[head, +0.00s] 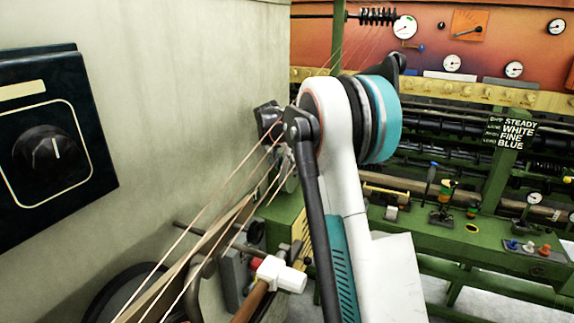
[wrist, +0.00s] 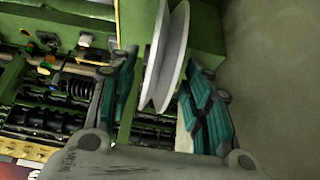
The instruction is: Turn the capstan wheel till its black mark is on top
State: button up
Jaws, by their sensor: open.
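A pale grey grooved wheel (wrist: 166,58), which I take to be the capstan wheel, shows edge-on in the wrist view. My gripper (wrist: 158,78) is open, with one teal-padded finger to the left of the wheel and the other to its right. The wheel's rim reaches into the space between the fingers; I cannot tell whether a pad touches it. No black mark shows on the visible part of the wheel. In the head view my white and teal arm covers most of this area, and my gripper's fingers cannot be made out there.
Several thin cords (head: 205,225) run slantwise up to the arm. A pale wall (head: 200,80) with a black knob panel (head: 45,150) stands at left. A white-headed hammer-like tool (head: 280,274) is below. A green machine bench (head: 430,225) lies at right.

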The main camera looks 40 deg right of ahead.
jog(key=v, duration=1.1)
jog(key=shift+r, duration=0.25)
jog(key=w+d+r+g+y+p, duration=0.1)
jog(key=w+d+r+y+p, duration=0.2)
jog(key=p, duration=0.6)
jog(key=shift+h, duration=0.8)
jog(key=x, duration=0.4)
jog(key=p+x, duration=0.1)
jog(key=x, duration=0.8)
jog(key=shift+s+d+f, duration=0.2)
jog(key=shift+s+d, duration=0.15)
grip_shut()
